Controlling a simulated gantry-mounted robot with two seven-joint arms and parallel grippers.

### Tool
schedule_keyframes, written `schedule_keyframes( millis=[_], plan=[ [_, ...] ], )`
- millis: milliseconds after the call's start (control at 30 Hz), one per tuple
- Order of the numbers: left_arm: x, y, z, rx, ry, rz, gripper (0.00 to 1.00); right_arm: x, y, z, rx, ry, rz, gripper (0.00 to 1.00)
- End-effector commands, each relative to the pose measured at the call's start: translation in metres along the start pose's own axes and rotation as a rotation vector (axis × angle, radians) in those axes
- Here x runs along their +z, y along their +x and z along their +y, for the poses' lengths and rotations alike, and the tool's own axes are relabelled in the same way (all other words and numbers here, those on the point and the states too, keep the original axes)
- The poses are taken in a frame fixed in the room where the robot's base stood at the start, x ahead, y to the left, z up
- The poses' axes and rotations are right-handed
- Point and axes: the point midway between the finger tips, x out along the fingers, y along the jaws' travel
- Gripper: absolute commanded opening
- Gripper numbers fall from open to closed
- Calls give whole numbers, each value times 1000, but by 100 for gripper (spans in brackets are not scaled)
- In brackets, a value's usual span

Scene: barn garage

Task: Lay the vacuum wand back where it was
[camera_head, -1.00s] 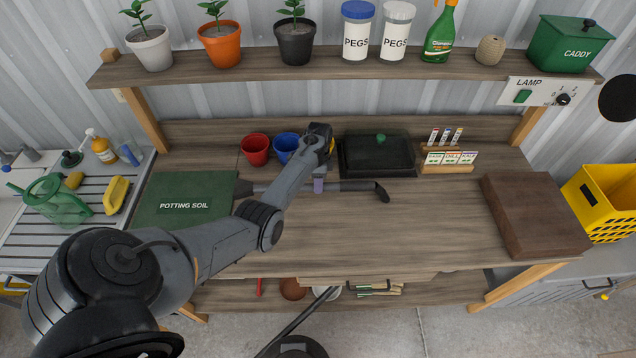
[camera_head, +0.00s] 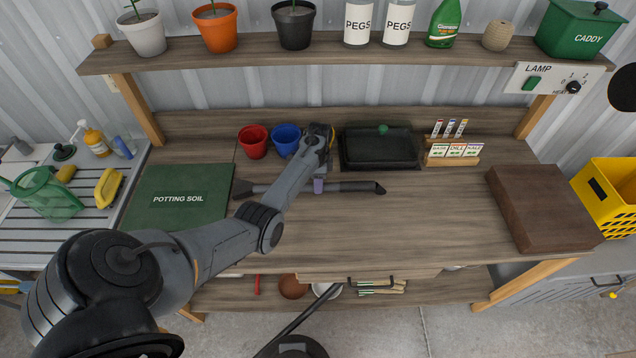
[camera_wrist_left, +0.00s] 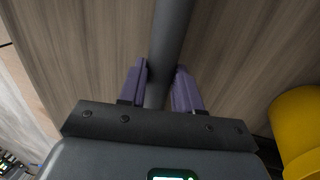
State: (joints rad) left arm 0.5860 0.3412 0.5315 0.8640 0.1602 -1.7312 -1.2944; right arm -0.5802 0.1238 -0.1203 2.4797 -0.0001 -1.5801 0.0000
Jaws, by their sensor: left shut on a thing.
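The vacuum wand (camera_head: 350,187) is a dark grey tube lying crosswise over the workbench (camera_head: 400,230). It has a wide nozzle at its left end and a bent tip at its right end. My left gripper (camera_head: 318,186) reaches it from above, its purple fingers at the middle of the tube. In the left wrist view the fingers of my left gripper (camera_wrist_left: 160,85) stand on both sides of the wand (camera_wrist_left: 172,35) and are shut on it. The wand is at or just above the bench top; I cannot tell if it touches. My right gripper is out of view.
A potting soil bag (camera_head: 180,197) lies left of the wand, close to its nozzle. A brown block (camera_head: 543,208) is at right. The front middle is clear.

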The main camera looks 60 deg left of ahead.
Motion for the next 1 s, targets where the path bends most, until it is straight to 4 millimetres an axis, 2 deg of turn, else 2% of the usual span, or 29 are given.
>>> schedule_keyframes(
  millis=[833,867,1000],
  plan=[
    [0,10,-3,-2,-1,1,0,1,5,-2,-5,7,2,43],
    [0,10,-3,-2,-1,1,35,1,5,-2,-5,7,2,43],
    [0,10,-3,-2,-1,1,56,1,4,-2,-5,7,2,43]
  ],
)
